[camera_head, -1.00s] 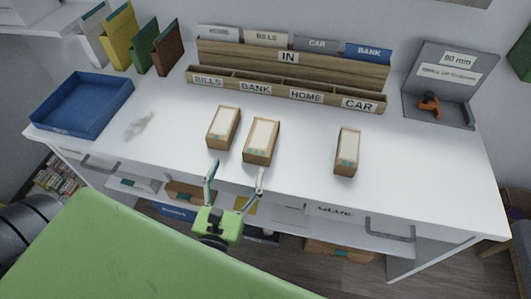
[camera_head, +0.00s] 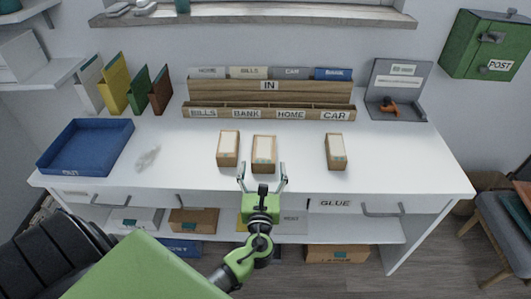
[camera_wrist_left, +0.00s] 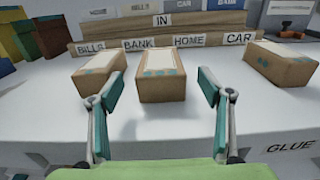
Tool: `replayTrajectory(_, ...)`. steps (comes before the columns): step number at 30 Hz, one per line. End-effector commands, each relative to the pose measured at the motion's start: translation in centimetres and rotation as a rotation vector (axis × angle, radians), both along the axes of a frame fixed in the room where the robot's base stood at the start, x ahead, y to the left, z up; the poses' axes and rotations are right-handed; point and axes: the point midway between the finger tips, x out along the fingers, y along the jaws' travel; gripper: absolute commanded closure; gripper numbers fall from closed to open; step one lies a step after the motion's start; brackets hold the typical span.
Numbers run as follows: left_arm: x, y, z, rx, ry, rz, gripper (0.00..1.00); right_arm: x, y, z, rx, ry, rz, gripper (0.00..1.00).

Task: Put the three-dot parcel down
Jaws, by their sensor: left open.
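Three brown parcels with pale tops stand apart on the white desk: the left parcel (camera_head: 228,148), the middle parcel (camera_head: 264,153) and the right parcel (camera_head: 336,151). My left gripper (camera_head: 262,181) is open and empty at the desk's front edge. In the left wrist view its spread fingers (camera_wrist_left: 160,95) line up with either side of the middle parcel (camera_wrist_left: 161,85), which lies just beyond the tips. The right gripper is out of view.
Behind the parcels stands a wooden sorter (camera_head: 270,113) labelled BILLS, BANK, HOME and CAR. Bare desk (camera_head: 400,160) lies right of the parcels.

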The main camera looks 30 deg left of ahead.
Motion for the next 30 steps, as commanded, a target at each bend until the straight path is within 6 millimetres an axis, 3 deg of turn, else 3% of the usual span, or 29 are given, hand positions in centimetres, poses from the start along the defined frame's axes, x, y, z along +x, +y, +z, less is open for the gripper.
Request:
replayTrajectory(11,3.3,2.0,0.0,0.003,-0.001,0.001,0.28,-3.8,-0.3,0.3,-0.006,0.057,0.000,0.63)
replayTrajectory(18,5.8,3.5,-0.2,0.001,0.001,0.000,0.28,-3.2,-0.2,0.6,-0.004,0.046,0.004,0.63)
replayTrajectory(26,6.0,3.6,-0.3,0.000,0.000,0.000,0.28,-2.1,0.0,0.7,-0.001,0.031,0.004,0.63)
replayTrajectory(30,6.0,3.6,-0.3,0.000,0.000,0.000,0.65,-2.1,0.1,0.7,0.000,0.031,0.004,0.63)
